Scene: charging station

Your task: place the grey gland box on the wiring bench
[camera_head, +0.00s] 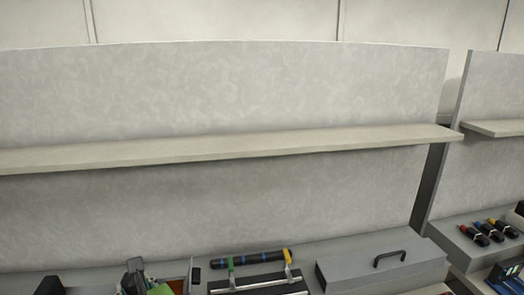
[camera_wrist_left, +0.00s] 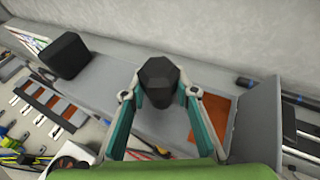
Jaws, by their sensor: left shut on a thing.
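My left gripper (camera_head: 140,280) shows at the bottom edge of the head view. In the left wrist view its teal fingers (camera_wrist_left: 157,102) are shut on a dark grey faceted piece (camera_wrist_left: 158,82), which I take to be the grey gland box. The piece also shows in the head view (camera_head: 134,266). It is over the grey bench (camera_wrist_left: 115,72); I cannot tell whether it touches the surface. An orange-brown patch (camera_wrist_left: 210,117) lies right of the fingers, beside an upright grey panel (camera_wrist_left: 256,118). My right gripper is out of view.
A black block (camera_wrist_left: 66,55) stands on the bench at left. A rack with tools (camera_head: 258,282) and a lidded grey box with a handle (camera_head: 375,264) stand to the right. A shelf (camera_head: 230,146) spans the back wall. Cables and parts crowd the wrist view's lower left.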

